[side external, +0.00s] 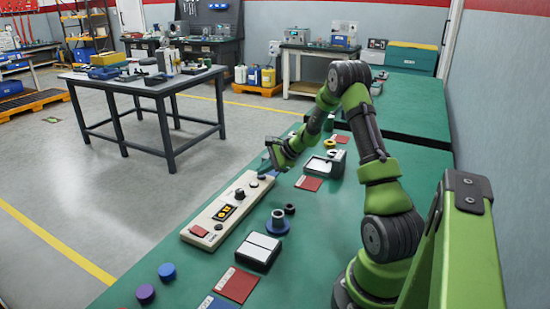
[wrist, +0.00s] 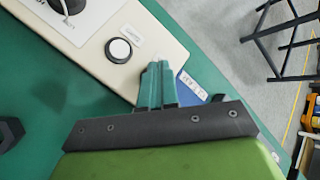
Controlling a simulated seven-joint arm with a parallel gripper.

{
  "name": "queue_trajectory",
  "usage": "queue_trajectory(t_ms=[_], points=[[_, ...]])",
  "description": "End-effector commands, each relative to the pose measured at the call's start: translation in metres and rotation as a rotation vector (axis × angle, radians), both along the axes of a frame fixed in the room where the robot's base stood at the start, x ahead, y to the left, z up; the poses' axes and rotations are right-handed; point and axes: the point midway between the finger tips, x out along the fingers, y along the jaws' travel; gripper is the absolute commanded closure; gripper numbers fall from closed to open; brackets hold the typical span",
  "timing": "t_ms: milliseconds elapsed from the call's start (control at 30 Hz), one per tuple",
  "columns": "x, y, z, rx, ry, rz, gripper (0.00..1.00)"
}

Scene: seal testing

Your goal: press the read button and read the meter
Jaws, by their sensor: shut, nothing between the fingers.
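The meter is a long beige panel (side external: 212,228) lying on the green bench, with a dark display (side external: 225,212) showing orange characters too small to read surely. A black knob (side external: 239,194) sits beyond the display. A round white button with a black rim (side external: 253,184) is near the panel's far end; it also shows in the wrist view (wrist: 119,49), beside a small printed label. My gripper (side external: 267,160) is over the panel's far end. In the wrist view its closed, empty fingertips (wrist: 157,74) are right of and below the button, near the panel edge. Contact cannot be told.
A blue label plate (wrist: 193,86) lies beside the panel. On the green bench (side external: 190,277) are a blue flanged part (side external: 278,223), a black ring (side external: 290,208), a white-topped box (side external: 258,250), red plates (side external: 237,285) and blue and purple discs (side external: 167,271). A separate table (side external: 140,83) stands left.

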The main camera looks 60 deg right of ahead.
Motion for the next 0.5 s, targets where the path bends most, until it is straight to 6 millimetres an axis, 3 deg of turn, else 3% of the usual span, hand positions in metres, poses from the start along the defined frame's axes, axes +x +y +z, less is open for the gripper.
queue_trajectory(t_ms=[500], points=[[-0.0002, -0.0002, 0.0030, 0.000, 0.001, -0.001, 1.00]])
